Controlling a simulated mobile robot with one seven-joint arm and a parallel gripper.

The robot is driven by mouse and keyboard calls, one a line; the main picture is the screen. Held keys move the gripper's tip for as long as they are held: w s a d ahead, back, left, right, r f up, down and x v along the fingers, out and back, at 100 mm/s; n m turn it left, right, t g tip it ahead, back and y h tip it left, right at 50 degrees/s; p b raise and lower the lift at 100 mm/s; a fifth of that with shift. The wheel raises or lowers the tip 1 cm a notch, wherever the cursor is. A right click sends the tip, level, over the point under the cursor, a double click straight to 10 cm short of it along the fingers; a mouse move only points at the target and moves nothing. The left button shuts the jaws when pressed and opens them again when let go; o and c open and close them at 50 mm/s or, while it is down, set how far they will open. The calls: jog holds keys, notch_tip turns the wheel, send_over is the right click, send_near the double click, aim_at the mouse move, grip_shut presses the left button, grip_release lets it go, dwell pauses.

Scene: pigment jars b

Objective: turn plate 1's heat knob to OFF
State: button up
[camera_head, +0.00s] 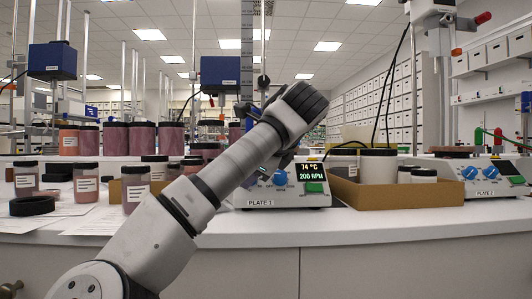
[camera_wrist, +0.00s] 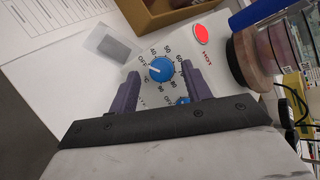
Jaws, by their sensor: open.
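Plate 1 (camera_head: 262,203) is a white hotplate on the bench in the head view, its display reading 74 °C and 200 RPM. Its blue heat knob (camera_wrist: 160,69), ringed by temperature numbers and an OFF mark, faces the wrist camera. I cannot clearly read its setting. A blue knob (camera_head: 280,177) also shows left of the display in the head view. My gripper (camera_wrist: 160,72) is open, its two purple fingers on either side of the heat knob in the picture. I cannot tell whether they touch it. In the head view my arm hides the fingers.
A second blue knob (camera_wrist: 183,100) sits near the right finger, partly hidden. A red HOT lamp (camera_wrist: 201,34) is lit. Several pigment jars stand left; another hotplate (camera_head: 485,182) is far right.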

jog(key=p+v, duration=1)
jog(key=v, duration=0.2)
jog(key=shift+s+r, duration=0.2)
jog(key=shift+s, duration=0.05)
jog(key=shift+d+f, duration=0.1)
jog(key=shift+d, duration=0.05)
